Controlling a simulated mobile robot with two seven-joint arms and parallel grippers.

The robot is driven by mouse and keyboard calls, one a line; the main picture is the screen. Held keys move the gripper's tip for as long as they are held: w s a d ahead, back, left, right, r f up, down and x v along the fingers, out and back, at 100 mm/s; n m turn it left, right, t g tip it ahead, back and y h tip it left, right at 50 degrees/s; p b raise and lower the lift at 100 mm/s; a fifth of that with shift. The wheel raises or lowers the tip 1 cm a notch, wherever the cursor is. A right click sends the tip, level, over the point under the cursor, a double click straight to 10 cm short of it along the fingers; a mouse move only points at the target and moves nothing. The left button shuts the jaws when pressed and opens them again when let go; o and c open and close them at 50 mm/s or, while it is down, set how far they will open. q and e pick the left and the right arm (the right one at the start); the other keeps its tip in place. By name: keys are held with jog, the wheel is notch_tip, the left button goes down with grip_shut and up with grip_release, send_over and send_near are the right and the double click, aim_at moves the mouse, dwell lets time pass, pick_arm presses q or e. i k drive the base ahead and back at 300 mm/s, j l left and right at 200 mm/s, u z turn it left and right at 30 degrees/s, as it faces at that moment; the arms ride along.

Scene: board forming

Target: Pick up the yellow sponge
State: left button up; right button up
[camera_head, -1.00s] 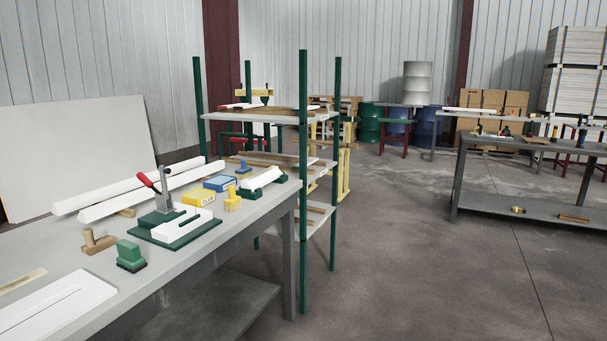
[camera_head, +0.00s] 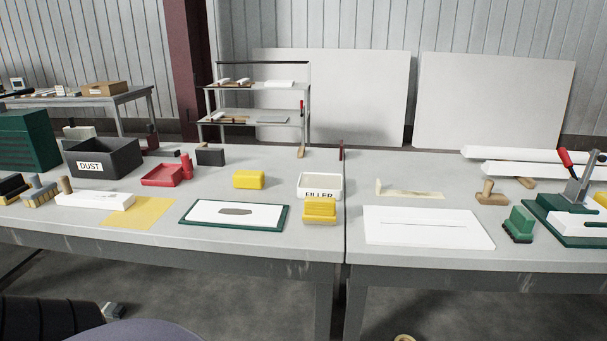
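A plain yellow block that looks like the sponge (camera_head: 249,180) lies on the grey workbench, left of the white FILLER tub (camera_head: 320,187). A second yellow block with a tan base (camera_head: 319,210) stands just in front of the tub. My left gripper (camera_head: 114,311) seems to show at the lower left, at the end of a black ribbed arm part, below and in front of the bench edge. It is well apart from both yellow blocks. Its fingers are too small to read. My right gripper is not in view.
A green-framed white board (camera_head: 235,214) lies in front of the sponge. A red tray (camera_head: 162,175), a black DUST box (camera_head: 101,158) and a yellow sheet (camera_head: 138,213) are to the left. A white panel (camera_head: 428,227) and a green-handled brush (camera_head: 519,225) are to the right.

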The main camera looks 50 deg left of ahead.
aim_at(248, 180)
jog(key=u, duration=1.85)
jog(key=j+z, duration=0.3)
jog(key=l, duration=0.1)
